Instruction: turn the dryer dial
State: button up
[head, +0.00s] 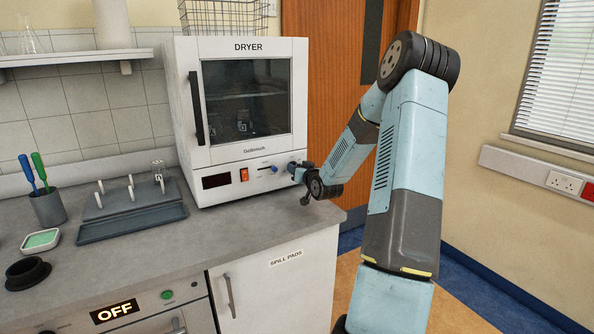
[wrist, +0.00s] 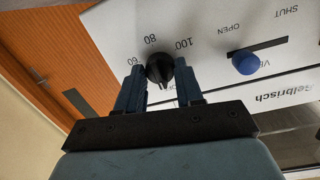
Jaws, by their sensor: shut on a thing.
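The white dryer (head: 240,155) stands on the counter with its door closed. Its round black dial (wrist: 159,68) shows in the wrist view, with 60, 80 and 100 printed around it. I cannot make out which number the dial points to. My gripper (wrist: 161,76) is shut on the dial, one blue finger on each side. In the head view my gripper (head: 298,170) is at the lower right of the dryer's front and hides the dial.
The blue vent knob (wrist: 246,63) sits beside the dial, on a slot marked OPEN and SHUT. An orange switch (head: 244,174) and a dark display (head: 216,181) are further left. A grey rack (head: 130,223) stands left of the dryer. The counter in front is clear.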

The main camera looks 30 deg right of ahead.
jog(key=shift+f, duration=0.15)
jog(key=o, duration=1)
jog(key=shift+o, duration=0.2)
jog(key=s+r, duration=0.1)
jog(key=s, duration=1.2)
jog(key=shift+s+a+r, duration=0.15)
jog(key=shift+s+r, duration=0.05)
jog(key=shift+s, duration=0.1)
